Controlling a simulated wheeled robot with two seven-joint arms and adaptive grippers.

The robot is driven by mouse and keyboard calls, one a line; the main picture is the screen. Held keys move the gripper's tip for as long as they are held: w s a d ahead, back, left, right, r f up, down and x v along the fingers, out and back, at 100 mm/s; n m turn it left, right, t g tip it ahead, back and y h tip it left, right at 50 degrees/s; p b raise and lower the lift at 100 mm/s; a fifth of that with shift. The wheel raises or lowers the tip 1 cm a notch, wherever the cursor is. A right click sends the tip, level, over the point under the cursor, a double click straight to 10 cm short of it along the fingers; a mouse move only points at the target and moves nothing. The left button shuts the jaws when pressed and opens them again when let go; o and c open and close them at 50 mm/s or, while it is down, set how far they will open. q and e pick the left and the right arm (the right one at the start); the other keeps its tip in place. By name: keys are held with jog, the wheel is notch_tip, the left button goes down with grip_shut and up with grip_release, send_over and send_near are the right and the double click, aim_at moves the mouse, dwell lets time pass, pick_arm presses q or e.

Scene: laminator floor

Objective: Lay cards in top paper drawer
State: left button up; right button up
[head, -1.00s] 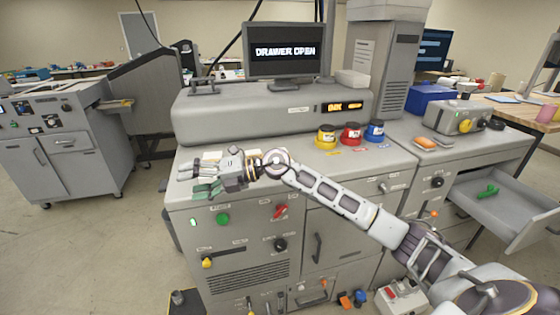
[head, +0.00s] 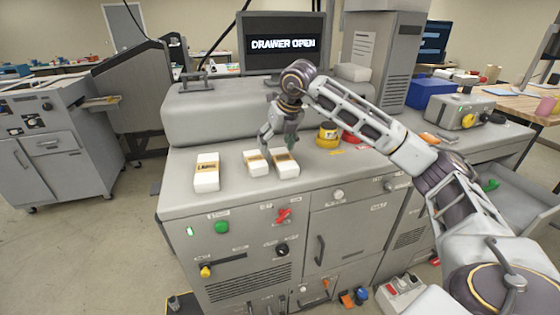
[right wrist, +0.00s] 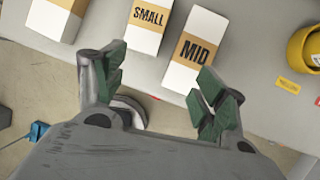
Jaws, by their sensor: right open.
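Three white card packs with tan bands lie on the grey machine top. The left pack (head: 207,173) stands apart, its label too small to read. The SMALL pack (head: 255,163) and MID pack (head: 286,167) sit close together; both labels read clearly in the right wrist view, SMALL (right wrist: 147,25) and MID (right wrist: 195,50). My right gripper (head: 279,142) is open and empty, above and just behind these two packs. Its green-padded fingers (right wrist: 160,88) are spread in the wrist view. An open grey drawer (head: 522,208) at the right is partly hidden by my arm. My left gripper is out of view.
Yellow (head: 328,137) and red (head: 351,138) pots stand right of the packs. A monitor (head: 284,43) reads DRAWER OPEN. A green object (head: 491,185) shows at the open drawer. The machine top left of the packs is clear.

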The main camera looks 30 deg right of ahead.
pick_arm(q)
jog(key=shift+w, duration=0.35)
pick_arm(e)
jog(key=shift+m+h, duration=0.5)
jog(key=shift+h, duration=0.4)
jog(key=d, duration=0.1)
jog(key=d+r, duration=0.1)
jog(key=d, duration=0.1)
jog(key=d+r, duration=0.1)
jog(key=shift+s+d, duration=0.15)
jog(key=shift+d, duration=0.1)
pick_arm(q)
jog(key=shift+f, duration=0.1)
pick_arm(e)
jog(key=shift+f, duration=0.1)
